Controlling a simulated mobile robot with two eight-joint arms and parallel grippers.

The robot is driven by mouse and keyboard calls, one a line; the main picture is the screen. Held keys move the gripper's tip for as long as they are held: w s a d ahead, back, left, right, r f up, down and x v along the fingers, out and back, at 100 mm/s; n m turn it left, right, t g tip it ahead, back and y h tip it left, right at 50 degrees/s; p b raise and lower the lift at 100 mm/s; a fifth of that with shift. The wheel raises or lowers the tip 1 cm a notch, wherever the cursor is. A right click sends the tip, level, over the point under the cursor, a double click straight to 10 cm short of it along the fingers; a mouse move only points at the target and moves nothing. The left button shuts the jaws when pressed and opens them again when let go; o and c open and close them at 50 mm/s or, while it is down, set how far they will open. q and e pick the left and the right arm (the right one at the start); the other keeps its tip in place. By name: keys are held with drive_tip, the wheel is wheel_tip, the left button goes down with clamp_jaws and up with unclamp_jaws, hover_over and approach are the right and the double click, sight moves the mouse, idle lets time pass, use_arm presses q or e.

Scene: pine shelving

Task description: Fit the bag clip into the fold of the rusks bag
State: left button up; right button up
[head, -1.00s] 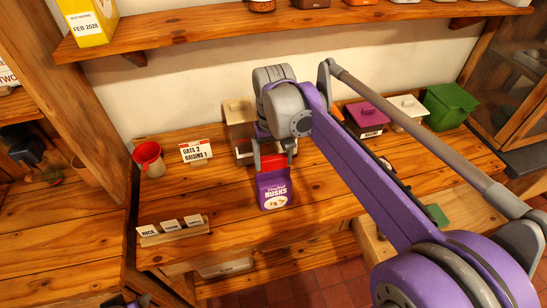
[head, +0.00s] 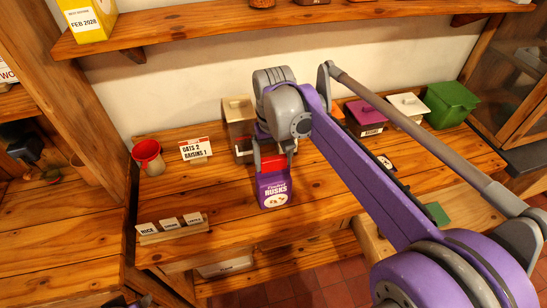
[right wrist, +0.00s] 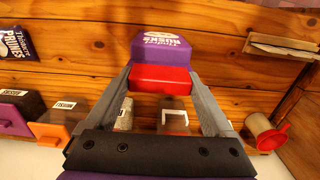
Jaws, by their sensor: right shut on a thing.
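The purple rusks bag (head: 273,190) stands upright on the wooden counter, below my right gripper; its printed front shows in the head view. The red bag clip (head: 274,163) is at the bag's top edge, between the fingers of my right gripper (head: 273,158). In the right wrist view the clip (right wrist: 163,78) spans the two grey fingers, with the rusks bag (right wrist: 162,48) directly beyond it. The clip overlaps the bag's top in both views; I cannot tell whether it grips the fold. Only a small dark part of my left gripper (head: 140,301) shows at the bottom edge.
A glass-fronted dispenser (head: 238,118) stands close behind the bag. A red cup (head: 148,156), an oats and raisins card (head: 196,149) and a label rack (head: 172,229) are left. Counter beside the bag is clear.

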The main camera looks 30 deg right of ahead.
sight(273, 158)
drive_tip(key=shift+f, duration=0.35)
drive_tip(key=o, duration=1)
drive_tip(key=shift+o, duration=0.2)
wheel_tip(273, 158, up, 11)
drive_tip(key=s+a+f+n+t, duration=0.1)
drive_tip(key=s+a+f+t, duration=0.2)
drive_tip(key=s+f, duration=0.4)
drive_tip(key=s+a+f+n+t, duration=0.1)
drive_tip(key=s+a+f+t, duration=0.1)
drive_tip(key=s+f, duration=0.5)
wheel_tip(273, 158, down, 6)
drive_tip(key=shift+a+n+t, duration=0.3)
drive_tip(key=shift+a+t, duration=0.1)
drive_tip(key=shift+a, duration=0.5)
